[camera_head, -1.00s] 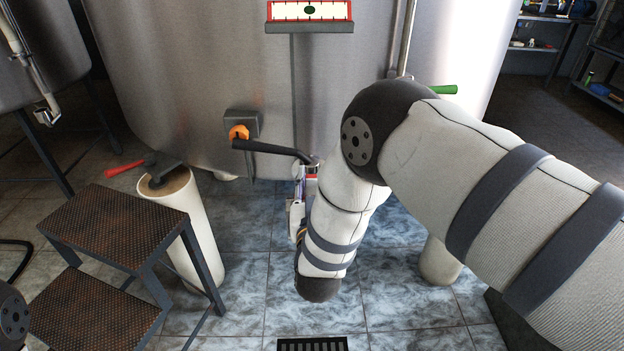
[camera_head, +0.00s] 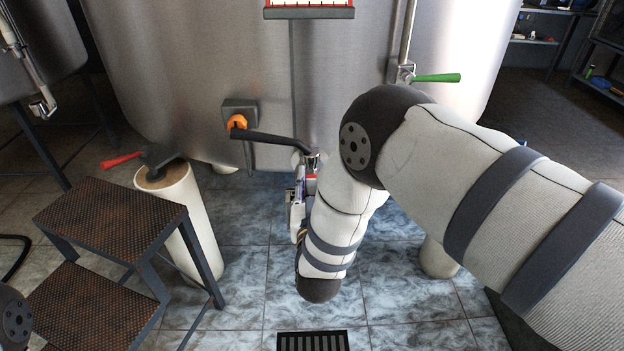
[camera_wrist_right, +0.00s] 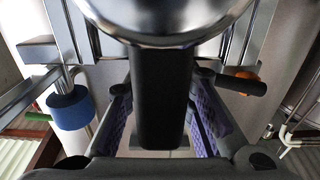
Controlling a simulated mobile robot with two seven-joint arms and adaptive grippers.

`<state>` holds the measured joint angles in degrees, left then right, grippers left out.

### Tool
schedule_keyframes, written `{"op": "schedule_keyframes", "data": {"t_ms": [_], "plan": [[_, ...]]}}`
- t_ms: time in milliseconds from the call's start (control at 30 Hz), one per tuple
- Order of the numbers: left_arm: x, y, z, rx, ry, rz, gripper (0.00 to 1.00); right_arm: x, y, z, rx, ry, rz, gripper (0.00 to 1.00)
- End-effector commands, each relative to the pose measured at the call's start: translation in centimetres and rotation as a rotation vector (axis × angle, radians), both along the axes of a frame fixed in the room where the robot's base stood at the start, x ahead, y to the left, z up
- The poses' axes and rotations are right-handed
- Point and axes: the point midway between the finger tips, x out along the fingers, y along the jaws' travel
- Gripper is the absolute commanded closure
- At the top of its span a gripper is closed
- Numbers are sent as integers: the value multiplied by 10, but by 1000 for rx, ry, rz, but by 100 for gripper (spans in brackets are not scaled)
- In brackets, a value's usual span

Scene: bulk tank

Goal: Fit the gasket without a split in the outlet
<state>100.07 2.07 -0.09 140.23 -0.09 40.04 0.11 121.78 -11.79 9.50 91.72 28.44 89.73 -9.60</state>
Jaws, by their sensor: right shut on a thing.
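My right gripper (camera_head: 297,203) is low in front of the tank, mostly hidden behind my right forearm in the head view. In the right wrist view its purple-padded fingers (camera_wrist_right: 160,125) stand on either side of a dark bar (camera_wrist_right: 160,95), and it is shut on that bar. The bar hangs below a round shiny metal fitting (camera_wrist_right: 150,25). In the head view the metal outlet (camera_head: 312,158) shows just above the gripper. A black lever (camera_head: 265,138) runs left from it. I cannot make out a gasket in either view. My left gripper is not in view.
An orange knob (camera_head: 237,121) sits on the tank (camera_head: 220,70) behind the lever. A green-handled valve (camera_head: 437,78) is at right. At left stand a steel step stool (camera_head: 110,215) and a white post (camera_head: 197,215) with a red-handled tool (camera_head: 125,160) at its top. A floor drain (camera_head: 312,341) lies in front.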

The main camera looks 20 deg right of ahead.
Motion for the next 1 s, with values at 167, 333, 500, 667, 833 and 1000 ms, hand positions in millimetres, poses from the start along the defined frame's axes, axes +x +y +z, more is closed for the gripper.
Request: {"op": "schedule_keyframes", "data": {"t_ms": [167, 333, 500, 667, 833, 1000], "plan": [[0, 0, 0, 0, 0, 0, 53, 0, 0, 0, 0, -1, 0, 53], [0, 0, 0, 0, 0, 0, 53, 0, 0, 0, 0, -1, 0, 53], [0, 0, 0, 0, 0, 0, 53, -9, 3, -1, 1, 2, 1, 53], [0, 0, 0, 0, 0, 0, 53, -48, 15, -1, -1, 4, 4, 53], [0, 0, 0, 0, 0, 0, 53, -90, 26, -2, 0, 4, 3, 53], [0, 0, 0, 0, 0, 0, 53, -112, 33, -1, 0, 0, 2, 53]]}}
